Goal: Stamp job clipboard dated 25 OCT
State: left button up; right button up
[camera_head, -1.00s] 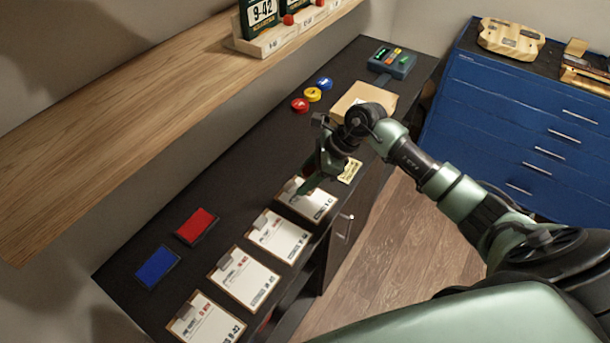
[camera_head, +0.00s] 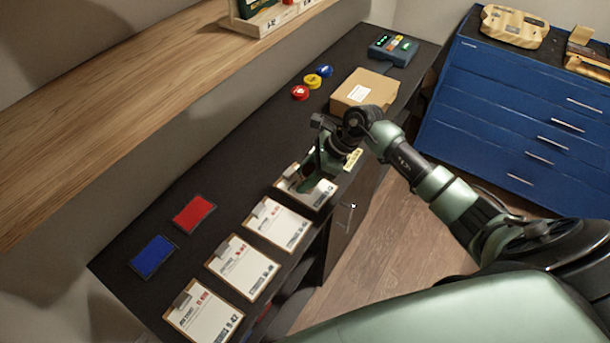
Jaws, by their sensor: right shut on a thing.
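Several clipboards with white sheets lie in a row along the front of the dark bench. They run from the nearest clipboard (camera_head: 207,318) through the second (camera_head: 243,268) and third (camera_head: 278,224) to the farthest (camera_head: 318,196). Print on the sheets is too small to read surely; no 25 OCT is legible. My right gripper (camera_head: 308,184) points down over the farthest clipboard and covers part of it. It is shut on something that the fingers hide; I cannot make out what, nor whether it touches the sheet. My left gripper is out of view.
A red pad (camera_head: 194,215) and a blue pad (camera_head: 153,257) lie behind the clipboards. Red, yellow and blue round items (camera_head: 312,81), a cardboard box (camera_head: 364,91) and a device with lights (camera_head: 394,49) stand farther back. A wooden shelf (camera_head: 130,120) overhangs the left. A blue cabinet (camera_head: 500,120) stands right.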

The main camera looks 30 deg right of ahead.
jog(key=shift+f+b, duration=0.55)
dwell(0.6)
jog(key=shift+s+f+b, duration=0.15)
jog(key=shift+f+b, duration=0.05)
jog(key=shift+b, duration=0.15)
dwell(1.5)
jog(key=shift+r+p, duration=0.7)
jog(key=shift+r, duration=0.45)
jog(key=shift+r+p, duration=1.15)
jog(key=shift+r, duration=1.35)
